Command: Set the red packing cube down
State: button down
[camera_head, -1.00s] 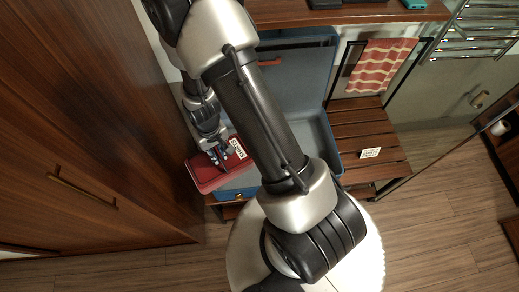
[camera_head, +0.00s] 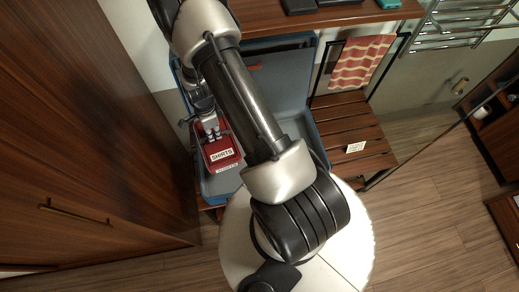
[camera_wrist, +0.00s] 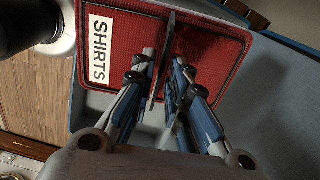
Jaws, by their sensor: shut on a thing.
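The red packing cube (camera_head: 222,152) has a white "SHIRTS" label and shows over the left part of the open blue-grey suitcase (camera_head: 222,184). In the wrist view the red cube (camera_wrist: 215,62) fills the upper middle, its label at the left. My gripper (camera_head: 217,134) is shut on a dark strip, seemingly the cube's handle, that stands up between the fingers (camera_wrist: 166,75) in the wrist view. The suitcase's pale inside (camera_wrist: 285,100) shows beside and below the cube. I cannot tell whether the cube touches the suitcase floor. My arm hides the middle of the suitcase.
The suitcase lies on a slatted wooden bench (camera_head: 350,125) with a small white card (camera_head: 355,147) at right. A red striped towel (camera_head: 361,62) hangs behind. A tall wooden cabinet (camera_head: 90,130) stands close on the left. A wooden shelf (camera_head: 350,14) is above.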

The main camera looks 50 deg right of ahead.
jog(key=shift+w+d+m, duration=0.1)
jog(key=shift+d+m, duration=0.4)
jog(key=shift+m, duration=0.5)
notch_tip(320, 180, down, 20)
jog(key=b, duration=0.4)
jog(key=shift+b, duration=0.3)
jog(key=shift+f, duration=0.1)
jog(key=shift+f, duration=0.1)
jog(key=c, duration=2)
grip_release()
jog(key=o, duration=0.4)
jog(key=shift+o, duration=0.2)
